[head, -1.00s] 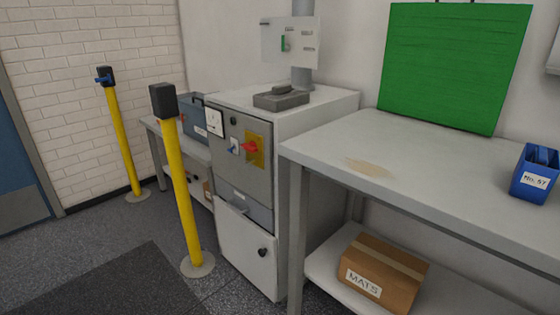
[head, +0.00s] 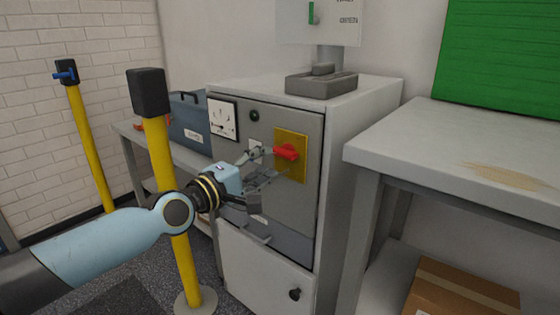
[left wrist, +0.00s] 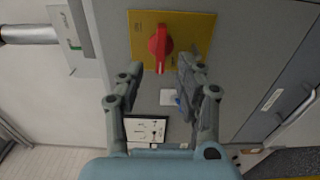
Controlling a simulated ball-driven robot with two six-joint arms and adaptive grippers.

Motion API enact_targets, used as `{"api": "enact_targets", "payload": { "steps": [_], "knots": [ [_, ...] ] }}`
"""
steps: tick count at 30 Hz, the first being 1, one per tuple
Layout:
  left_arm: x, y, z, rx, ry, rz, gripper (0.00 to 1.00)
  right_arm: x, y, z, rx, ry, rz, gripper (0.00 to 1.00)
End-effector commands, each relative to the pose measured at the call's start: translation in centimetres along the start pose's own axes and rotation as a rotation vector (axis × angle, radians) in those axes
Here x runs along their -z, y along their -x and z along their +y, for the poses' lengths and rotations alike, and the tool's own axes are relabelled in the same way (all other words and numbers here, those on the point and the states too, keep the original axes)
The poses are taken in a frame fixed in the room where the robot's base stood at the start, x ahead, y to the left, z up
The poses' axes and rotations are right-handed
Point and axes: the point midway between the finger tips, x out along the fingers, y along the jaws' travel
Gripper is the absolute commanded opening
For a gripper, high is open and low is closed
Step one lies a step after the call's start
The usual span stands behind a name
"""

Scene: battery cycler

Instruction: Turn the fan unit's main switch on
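The red rotary switch (head: 286,152) sits on a yellow plate (head: 293,170) on the upper front of a grey cabinet (head: 228,150). In the head view its handle lies roughly level. In the left wrist view, the red handle (left wrist: 160,45) points down the picture on the yellow plate (left wrist: 196,30); the plate's markings are too small to read. My left gripper (head: 264,166) is in front of the panel with its fingers apart. In the left wrist view its fingertips (left wrist: 160,72) stand either side of the handle's line, with nothing held. Contact cannot be told. My right gripper is not in view.
A yellow post (head: 164,170) stands close behind my left arm. A white-faced meter (head: 222,118) and a dark round knob (head: 255,115) are on the same panel. A grey worktop (head: 440,135) juts out right of the cabinet. A blue case (head: 188,125) sits at left.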

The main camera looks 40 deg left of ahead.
Motion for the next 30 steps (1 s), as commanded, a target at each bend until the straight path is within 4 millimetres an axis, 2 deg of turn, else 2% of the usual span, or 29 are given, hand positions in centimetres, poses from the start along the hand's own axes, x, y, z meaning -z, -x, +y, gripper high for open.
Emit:
{"api": "enact_targets", "payload": {
  "steps": [3,9,13,20,22,29,30],
  "knots": [
    [0.0,-2.5,-0.2,-0.001,0.001,0.001,0.36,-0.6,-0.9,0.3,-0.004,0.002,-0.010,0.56],
    [0.0,-5.2,-0.3,0.001,-0.003,0.001,0.36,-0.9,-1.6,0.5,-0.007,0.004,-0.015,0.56],
    [0.0,-5.9,-0.2,0.002,-0.003,0.000,0.36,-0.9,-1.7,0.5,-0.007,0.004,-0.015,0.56],
    [0.0,-6.0,-0.1,0.003,-0.003,0.000,0.36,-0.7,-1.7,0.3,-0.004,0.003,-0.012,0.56],
    [0.0,-6.0,-0.1,0.003,-0.003,0.000,0.30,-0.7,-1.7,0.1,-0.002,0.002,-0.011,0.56],
    [0.0,-6.0,-0.1,0.003,-0.004,0.000,0.00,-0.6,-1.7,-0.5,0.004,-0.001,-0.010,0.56],
    [0.0,-6.0,-0.1,0.003,-0.004,0.000,0.00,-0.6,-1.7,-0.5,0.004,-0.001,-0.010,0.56]
  ]
}}
